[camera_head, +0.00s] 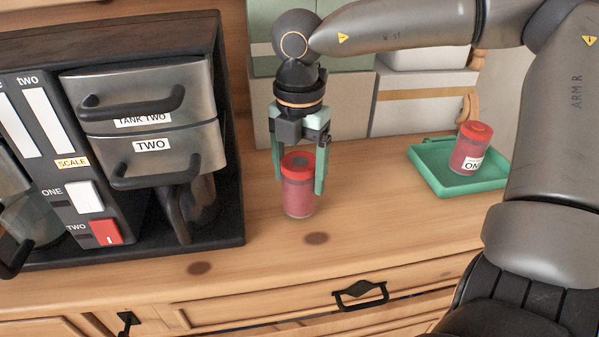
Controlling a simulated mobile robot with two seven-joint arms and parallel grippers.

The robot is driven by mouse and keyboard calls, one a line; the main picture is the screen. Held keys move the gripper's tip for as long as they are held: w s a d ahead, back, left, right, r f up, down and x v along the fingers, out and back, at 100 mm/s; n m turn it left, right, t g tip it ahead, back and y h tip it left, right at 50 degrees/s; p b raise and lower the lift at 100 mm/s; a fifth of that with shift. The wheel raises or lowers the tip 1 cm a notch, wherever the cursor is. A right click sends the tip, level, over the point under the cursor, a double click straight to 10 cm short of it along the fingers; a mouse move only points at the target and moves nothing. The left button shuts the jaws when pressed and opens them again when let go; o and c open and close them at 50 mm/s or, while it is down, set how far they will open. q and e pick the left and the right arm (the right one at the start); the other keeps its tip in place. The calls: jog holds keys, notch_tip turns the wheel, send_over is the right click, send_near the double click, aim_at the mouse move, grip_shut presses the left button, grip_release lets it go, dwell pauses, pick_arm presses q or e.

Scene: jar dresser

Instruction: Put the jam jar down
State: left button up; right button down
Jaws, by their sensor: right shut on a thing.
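A jam jar (298,197) with a red lid and red contents stands upright at the dresser top, between the black machine and the green tray. My right gripper (300,172) points down over it, with one green finger on each side, and is shut on the jar. The jar's base looks at or very near the wooden surface; I cannot tell if it touches. A second red-lidded jar (468,150), with a white label reading "ON", is in the green tray (432,178) at the right. My left gripper is not in view.
The black machine (237,150) with metal drawers and switches fills the left. Boxes (412,105) stand behind the gripper. The wooden dresser top (370,215) is clear between the held jar and the tray. A drawer with a black handle (360,293) is below the front edge.

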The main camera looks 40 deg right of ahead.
jog(key=shift+f, duration=0.3)
jog(key=shift+f, duration=0.2)
grip_release()
jog(key=shift+r, duration=0.1)
